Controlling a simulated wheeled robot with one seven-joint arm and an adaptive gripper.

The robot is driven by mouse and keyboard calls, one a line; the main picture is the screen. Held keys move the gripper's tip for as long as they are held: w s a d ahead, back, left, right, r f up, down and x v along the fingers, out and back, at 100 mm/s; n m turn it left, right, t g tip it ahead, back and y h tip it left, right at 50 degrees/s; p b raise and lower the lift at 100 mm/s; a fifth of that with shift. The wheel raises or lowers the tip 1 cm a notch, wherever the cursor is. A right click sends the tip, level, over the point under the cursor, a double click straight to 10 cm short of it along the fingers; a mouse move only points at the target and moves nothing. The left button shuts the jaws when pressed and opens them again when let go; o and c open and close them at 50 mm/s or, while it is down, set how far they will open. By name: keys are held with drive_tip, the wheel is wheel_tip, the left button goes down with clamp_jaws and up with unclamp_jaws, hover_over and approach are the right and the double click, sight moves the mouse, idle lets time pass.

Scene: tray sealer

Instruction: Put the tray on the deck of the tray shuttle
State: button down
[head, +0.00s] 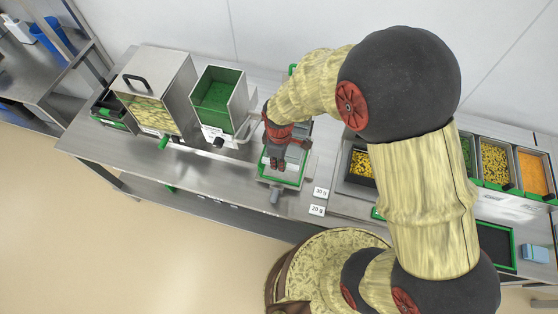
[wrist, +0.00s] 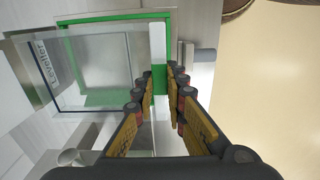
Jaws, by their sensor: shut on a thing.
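The tray (wrist: 100,75) looks clear, with a white bar and green patch along one edge. My gripper (wrist: 165,82) is shut on that edge bar. In the wrist view the tray overlaps the green-framed deck of the tray shuttle (wrist: 112,17), and the frame shows through it. I cannot tell whether the tray touches the deck. In the head view my gripper (head: 277,162) points down over the shuttle (head: 278,181), near its front edge. The gripper and arm hide part of the tray and the back of the shuttle there.
A steel hopper with a green inside (head: 212,100) and a lidded steel bin (head: 155,88) stand left of the shuttle. Bins of coloured pieces (head: 495,160) stand to the right. The "30 g" label (head: 321,192) lies beside bare steel counter.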

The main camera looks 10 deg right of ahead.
drive_tip(key=shift+f+b, duration=2.4)
drive_tip(key=shift+f, duration=1.1)
drive_tip(key=shift+p, duration=0.3)
drive_tip(key=c, duration=1.7)
unclamp_jaws()
drive_tip(key=shift+c, duration=0.2)
drive_tip(key=shift+c, duration=0.8)
drive_tip(key=shift+c, duration=0.8)
drive_tip(key=shift+r, duration=0.1)
